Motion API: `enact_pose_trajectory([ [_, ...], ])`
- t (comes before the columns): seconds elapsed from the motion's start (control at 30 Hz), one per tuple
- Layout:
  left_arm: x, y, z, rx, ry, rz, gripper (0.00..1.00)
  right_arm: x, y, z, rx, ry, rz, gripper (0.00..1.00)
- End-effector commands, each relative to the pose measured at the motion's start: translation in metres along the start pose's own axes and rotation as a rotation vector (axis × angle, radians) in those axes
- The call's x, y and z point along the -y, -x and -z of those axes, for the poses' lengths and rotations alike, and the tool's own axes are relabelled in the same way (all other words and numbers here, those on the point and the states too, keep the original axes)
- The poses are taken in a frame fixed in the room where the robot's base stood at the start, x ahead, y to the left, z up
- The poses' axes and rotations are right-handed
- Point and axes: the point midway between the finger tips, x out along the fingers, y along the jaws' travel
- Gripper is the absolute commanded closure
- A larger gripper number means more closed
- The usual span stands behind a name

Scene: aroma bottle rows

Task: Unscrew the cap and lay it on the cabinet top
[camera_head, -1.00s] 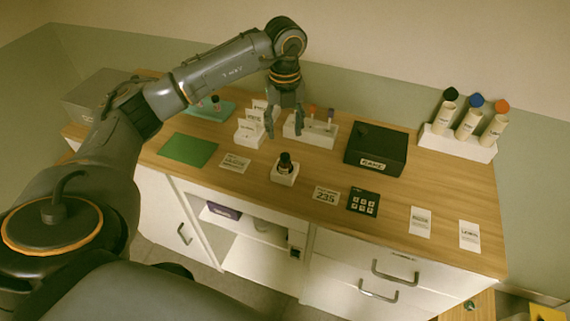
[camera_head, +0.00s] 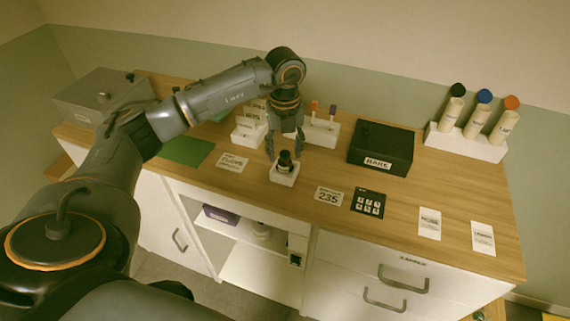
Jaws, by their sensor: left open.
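A small dark bottle with a black cap (camera_head: 285,157) stands upright in a white square holder (camera_head: 284,174) near the front middle of the wooden cabinet top (camera_head: 400,192). My left gripper (camera_head: 284,150) points down with its fingers open. Its fingertips are close around or just behind the cap, and I cannot tell whether they touch it. The cap appears to be on the bottle. My right gripper is not in view.
A black box (camera_head: 381,147) stands right of the bottle. A white rack (camera_head: 465,142) with three capped tubes stands far right. Cards and a dark keypad (camera_head: 369,202) lie in front. A green mat (camera_head: 187,150) lies left.

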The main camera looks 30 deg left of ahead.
Motion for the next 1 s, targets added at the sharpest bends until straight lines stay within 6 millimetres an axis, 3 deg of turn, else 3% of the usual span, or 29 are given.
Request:
enact_pose_trajectory([
  [0.23,0.000,-0.001,0.000,0.001,-0.095,0.001,0.49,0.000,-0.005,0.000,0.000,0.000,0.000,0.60],
  [0.7,0.000,-0.001,0.000,0.001,-0.749,0.000,0.49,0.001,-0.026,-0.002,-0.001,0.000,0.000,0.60],
  [1.0,0.000,0.001,0.000,0.000,-0.803,0.000,0.49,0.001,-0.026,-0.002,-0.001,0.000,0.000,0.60],
])
